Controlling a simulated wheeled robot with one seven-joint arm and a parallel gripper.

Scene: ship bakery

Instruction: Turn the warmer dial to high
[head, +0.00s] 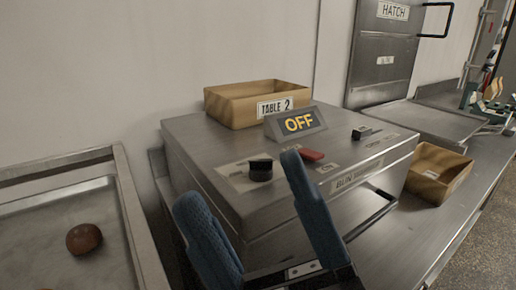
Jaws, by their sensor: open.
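The warmer is a grey metal box (220,150) on the counter. On its top front, a black round knob (261,170), apparently the dial, sits on a pale label plate (237,180). The plate's markings are too small to read. A display (296,122) behind the knob reads "OFF" in orange. My gripper (239,180) has two blue fingers, spread wide and empty, in front of the box. In the picture, the knob shows between the fingertips, nearer the right finger. I cannot tell how far the fingers are from it.
A red button (311,155) and a small black control (361,132) are also on the box top. A wooden tray (230,108) labelled "TABLE 2" stands at the back. Another wooden box (437,172) is at right. A metal tray (60,220) holds a brown bun (84,238) at left.

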